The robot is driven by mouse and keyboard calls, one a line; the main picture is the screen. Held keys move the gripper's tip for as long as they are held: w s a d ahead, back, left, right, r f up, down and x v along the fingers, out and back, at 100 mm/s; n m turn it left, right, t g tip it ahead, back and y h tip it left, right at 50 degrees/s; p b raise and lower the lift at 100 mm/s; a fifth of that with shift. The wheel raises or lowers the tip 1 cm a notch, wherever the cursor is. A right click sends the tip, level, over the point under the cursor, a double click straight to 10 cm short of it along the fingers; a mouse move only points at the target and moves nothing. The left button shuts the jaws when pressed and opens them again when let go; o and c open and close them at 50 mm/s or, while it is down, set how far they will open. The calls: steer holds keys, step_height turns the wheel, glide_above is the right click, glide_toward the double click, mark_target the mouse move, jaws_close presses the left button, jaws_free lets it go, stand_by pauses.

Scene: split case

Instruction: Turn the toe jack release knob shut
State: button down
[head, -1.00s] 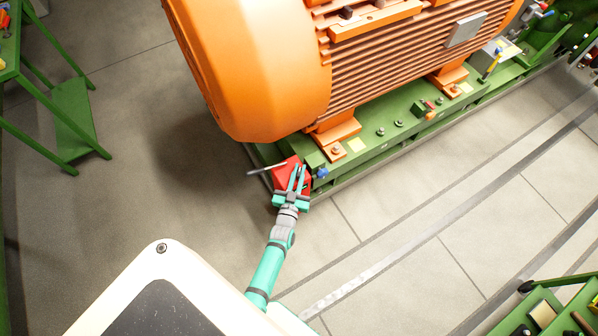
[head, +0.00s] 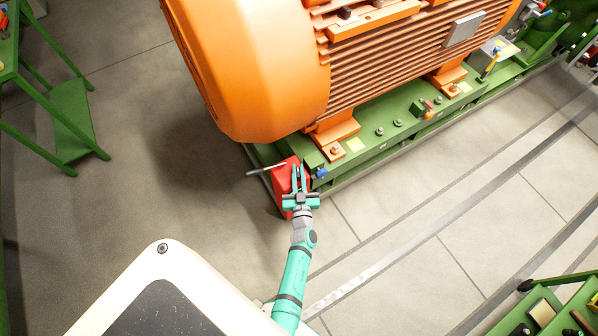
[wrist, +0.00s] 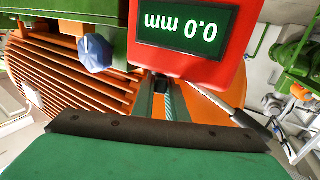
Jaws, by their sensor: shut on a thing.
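The red toe jack (head: 280,183) stands on the floor at the near left corner of the green base frame, under the orange motor. Its metal lever sticks out to the left. In the wrist view the jack (wrist: 246,15) fills the upper middle, with a lit display (wrist: 187,25) reading 0.0 mm upside down. My gripper (head: 298,170) is at the jack, its teal fingers over the jack's right side. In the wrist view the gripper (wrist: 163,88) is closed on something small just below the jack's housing. The release knob is hidden between the fingers.
A blue bolt or knob (head: 321,173) on the green frame (head: 375,143) is close to the right of my fingers. The lever (wrist: 222,103) passes close beside them in the wrist view. The orange motor (head: 265,75) overhangs behind.

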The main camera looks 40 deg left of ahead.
steer(key=shift+n+g+y, duration=0.3)
steer(key=shift+y, duration=0.1)
steer(key=shift+n+g+y, duration=0.7)
steer(key=shift+g, duration=0.2)
steer(key=shift+n+g+y, duration=1.2)
steer(key=shift+n+g, duration=0.3)
steer(key=shift+g, duration=0.8)
steer(key=c, duration=1.8)
jaws_free()
steer(key=shift+o, duration=0.2)
steer(key=v, duration=1.1)
steer(key=shift+f, duration=0.15)
steer(key=shift+a, duration=0.1)
